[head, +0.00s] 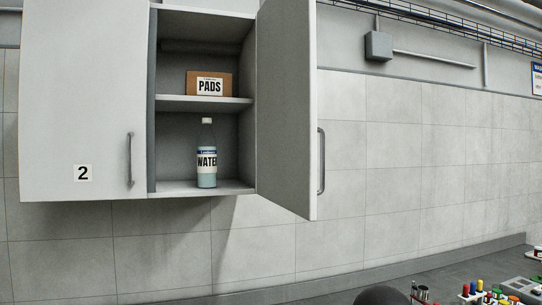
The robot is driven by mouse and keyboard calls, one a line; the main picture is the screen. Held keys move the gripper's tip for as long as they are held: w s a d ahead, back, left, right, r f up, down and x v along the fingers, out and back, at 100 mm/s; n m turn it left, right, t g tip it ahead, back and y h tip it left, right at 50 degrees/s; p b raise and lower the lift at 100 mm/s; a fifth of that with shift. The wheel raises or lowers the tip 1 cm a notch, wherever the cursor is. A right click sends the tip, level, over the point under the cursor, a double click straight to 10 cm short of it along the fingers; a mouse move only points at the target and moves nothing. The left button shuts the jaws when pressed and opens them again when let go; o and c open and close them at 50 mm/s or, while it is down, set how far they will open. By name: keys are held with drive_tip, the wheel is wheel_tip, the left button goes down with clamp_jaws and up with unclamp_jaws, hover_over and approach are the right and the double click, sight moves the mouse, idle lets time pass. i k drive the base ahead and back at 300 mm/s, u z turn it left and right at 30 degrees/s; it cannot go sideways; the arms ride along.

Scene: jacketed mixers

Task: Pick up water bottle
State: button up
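The water bottle (207,170) stands upright on the bottom shelf of the open wall cabinet (203,103). A dark rounded shape at the bottom edge of the head view may be part of my arm, but I cannot be sure. My gripper does not show.
A brown box labelled "PADS" (209,84) sits on the shelf above the bottle. The right cabinet door (286,110) stands open. The left door (80,105), marked 2, is shut. Several small coloured items (480,292) lie on the counter at lower right.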

sight(206, 143)
drive_tip(key=z, duration=2.4)
drive_tip(key=i, duration=1.65)
drive_tip(key=u, duration=3.35)
